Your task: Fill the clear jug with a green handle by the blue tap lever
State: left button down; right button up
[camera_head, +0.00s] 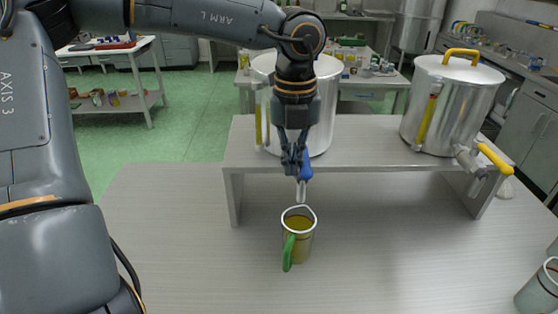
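The clear jug (306,246) stands upright on the table below the left tank's tap, its green handle (289,252) facing me. Yellow-green liquid shows inside it. The blue tap lever (307,166) shows just right of my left gripper's fingertips, with the pale spout (301,192) below it, above the jug's mouth. My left gripper (293,162) points down at the lever, its fingers close together. They partly hide the lever and tap, so I cannot tell whether they grip it or only touch it. My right gripper is not in view.
The left steel tank (328,110) and a second tank (448,105) with a yellow tap lever (494,158) stand on a raised grey bench (375,158). Another clear vessel (540,292) is at the lower right edge. The table (400,255) around the jug is clear.

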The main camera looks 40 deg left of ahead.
pick_arm(q)
notch_tip(320, 180, up, 5)
jog(key=p, duration=0.3)
send_over(301, 165)
jog(key=shift+d+r, duration=0.1)
jog(key=shift+r, duration=0.45)
jog(key=shift+s+a, duration=0.1)
jog(key=shift+a, duration=0.3)
jog(key=shift+d, duration=0.1)
